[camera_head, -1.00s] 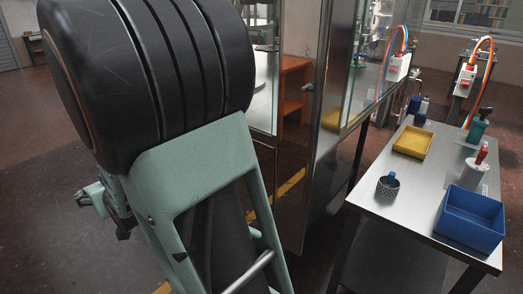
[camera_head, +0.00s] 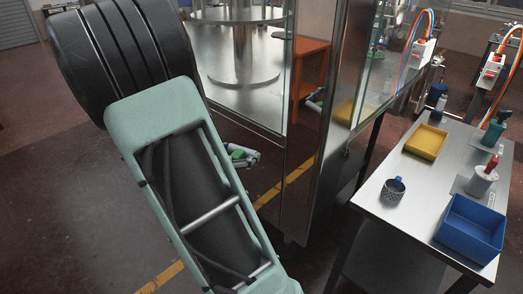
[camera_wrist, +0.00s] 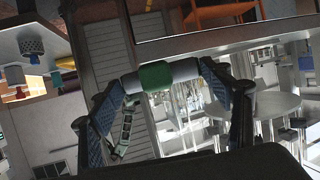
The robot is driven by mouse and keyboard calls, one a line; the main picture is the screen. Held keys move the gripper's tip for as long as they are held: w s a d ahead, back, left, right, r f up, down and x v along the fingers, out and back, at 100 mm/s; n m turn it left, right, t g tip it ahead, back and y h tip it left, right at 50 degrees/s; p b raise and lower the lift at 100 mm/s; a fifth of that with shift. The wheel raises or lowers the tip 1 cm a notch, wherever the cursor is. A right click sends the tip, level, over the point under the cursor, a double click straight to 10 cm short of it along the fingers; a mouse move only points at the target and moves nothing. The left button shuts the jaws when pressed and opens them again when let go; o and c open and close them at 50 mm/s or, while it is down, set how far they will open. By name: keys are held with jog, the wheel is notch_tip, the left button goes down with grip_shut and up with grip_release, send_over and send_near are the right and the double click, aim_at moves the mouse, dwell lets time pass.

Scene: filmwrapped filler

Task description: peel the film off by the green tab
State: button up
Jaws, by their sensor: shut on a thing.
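The green tab (camera_wrist: 156,76) is a green band around the middle of a white bar (camera_wrist: 186,70) in the wrist view. My gripper (camera_wrist: 163,78) is shut on this bar, with a finger at each end. In the head view, the green tab (camera_head: 238,154) shows small beside my arm, in front of the glass enclosure (camera_head: 240,85). My gripper is mostly hidden behind my arm there. I cannot make out the clear film or where it still clings.
A steel table (camera_head: 408,207) at the right holds a yellow tray (camera_head: 425,142), a blue bin (camera_head: 470,228), a mesh cup (camera_head: 393,192) and bottles. A metal post (camera_head: 318,130) edges the enclosure, with an orange stand (camera_head: 311,68) behind it. The floor at left is clear.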

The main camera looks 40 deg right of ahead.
jog(key=s+d+m+g+h+p, duration=0.1)
jog(key=s+d+m+g, duration=0.25)
jog(key=s, duration=0.35)
jog(key=a+r+p, duration=0.5)
jog(key=a+r, duration=0.1)
jog(key=r, duration=0.3)
jog(key=shift+s+p, duration=0.4)
jog(key=shift+s, duration=0.05)
jog(key=shift+a, duration=0.1)
